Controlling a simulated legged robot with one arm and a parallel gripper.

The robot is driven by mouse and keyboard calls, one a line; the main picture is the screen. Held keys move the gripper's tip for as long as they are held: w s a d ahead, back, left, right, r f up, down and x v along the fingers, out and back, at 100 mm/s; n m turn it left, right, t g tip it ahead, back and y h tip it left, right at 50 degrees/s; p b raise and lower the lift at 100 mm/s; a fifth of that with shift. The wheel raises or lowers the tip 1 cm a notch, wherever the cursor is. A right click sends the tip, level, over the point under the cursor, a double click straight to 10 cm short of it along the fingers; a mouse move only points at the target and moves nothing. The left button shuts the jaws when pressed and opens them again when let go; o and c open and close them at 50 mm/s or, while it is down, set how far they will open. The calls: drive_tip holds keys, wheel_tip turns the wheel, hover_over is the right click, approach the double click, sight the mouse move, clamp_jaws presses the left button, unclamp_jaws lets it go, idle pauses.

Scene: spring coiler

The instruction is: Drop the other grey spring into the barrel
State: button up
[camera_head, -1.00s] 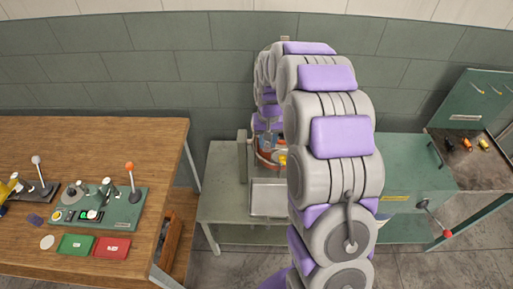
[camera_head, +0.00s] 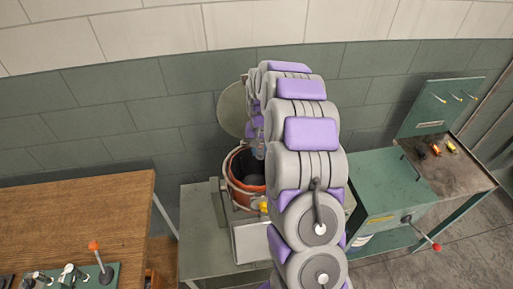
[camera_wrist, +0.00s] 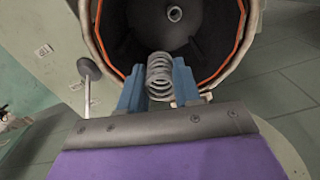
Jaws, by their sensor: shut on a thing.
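The barrel (camera_head: 234,192) stands on a grey-green table, tilted with its dark mouth open and an orange rim. In the wrist view the barrel's orange rim (camera_wrist: 236,52) fills the top, with a dark interior and a small grey ring at its centre. My gripper (camera_wrist: 159,78) has blue fingers shut on a grey spring (camera_wrist: 159,74), held at the near edge of the barrel mouth. Whether the spring is past the rim I cannot tell.
A round lid (camera_head: 232,110) stands open behind the barrel. A grey tray (camera_head: 251,241) lies in front of it. A green machine (camera_head: 385,190) with a red-knobbed lever stands right. A wooden table (camera_head: 75,222) with a control panel (camera_head: 85,276) is at left.

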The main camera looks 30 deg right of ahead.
sight(258, 156)
wheel_tip(258, 156, down, 4)
drive_tip(key=shift+a+r+b, duration=0.1)
drive_tip(key=shift+a+b, duration=0.05)
drive_tip(key=shift+b, duration=0.3)
drive_tip(key=shift+w+a+f, duration=0.1)
drive_tip(key=shift+a+f, duration=0.15)
drive_tip(key=shift+f, duration=0.25)
drive_tip(key=o, duration=1.1)
drive_tip(key=shift+d, duration=0.35)
drive_tip(key=shift+a, duration=0.15)
drive_tip(key=shift+r, duration=0.3)
drive_tip(key=shift+r+p, duration=0.3)
drive_tip(key=shift+r, duration=8)
